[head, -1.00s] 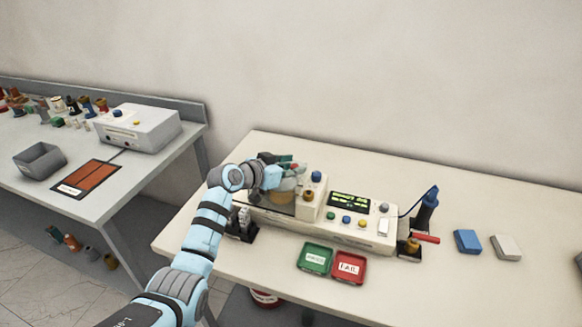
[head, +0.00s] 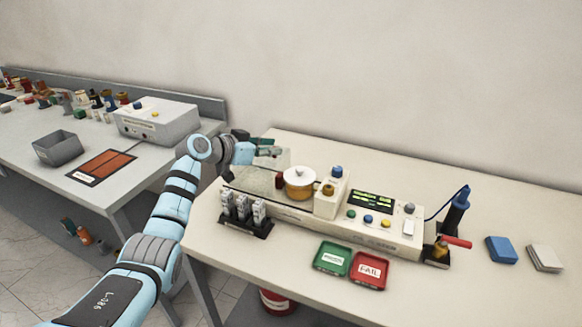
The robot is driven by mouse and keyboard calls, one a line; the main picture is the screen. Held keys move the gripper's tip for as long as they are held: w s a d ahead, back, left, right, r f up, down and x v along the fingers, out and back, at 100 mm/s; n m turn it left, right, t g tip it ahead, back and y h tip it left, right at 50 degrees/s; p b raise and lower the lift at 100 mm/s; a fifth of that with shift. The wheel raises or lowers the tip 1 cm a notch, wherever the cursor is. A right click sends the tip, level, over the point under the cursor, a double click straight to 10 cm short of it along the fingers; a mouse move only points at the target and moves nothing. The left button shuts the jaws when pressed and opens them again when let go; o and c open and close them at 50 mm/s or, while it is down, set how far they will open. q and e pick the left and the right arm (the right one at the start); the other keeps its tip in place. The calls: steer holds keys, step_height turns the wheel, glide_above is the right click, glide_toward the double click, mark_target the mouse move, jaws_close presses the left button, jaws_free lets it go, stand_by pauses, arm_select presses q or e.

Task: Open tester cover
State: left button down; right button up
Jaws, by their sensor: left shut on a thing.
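The tester (head: 340,222) is a long cream unit on the right bench, with a dark screen (head: 371,201) showing green text and coloured buttons. Its clear cover (head: 252,180) is a see-through panel at the tester's left end, raised and tilted back. A round cream-and-brown part (head: 299,186) stands uncovered in the test bay. My left gripper (head: 268,149) is at the cover's upper edge, behind and left of the bay, and is shut on the cover. The exact grip point is too small to see clearly. My right gripper is not in view.
A black rack (head: 246,226) with several grey pieces stands in front of the tester's left end. Green (head: 332,258) and red (head: 370,270) trays lie in front. The bench's right front is clear.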

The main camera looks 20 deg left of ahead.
arm_select(q)
steer(key=shift+a+f, duration=0.15)
steer(key=shift+a, duration=0.2)
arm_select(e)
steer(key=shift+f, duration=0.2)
arm_select(q)
steer(key=c, duration=1.5)
jaws_free()
steer(key=v, duration=1.2)
steer(key=shift+r, duration=0.2)
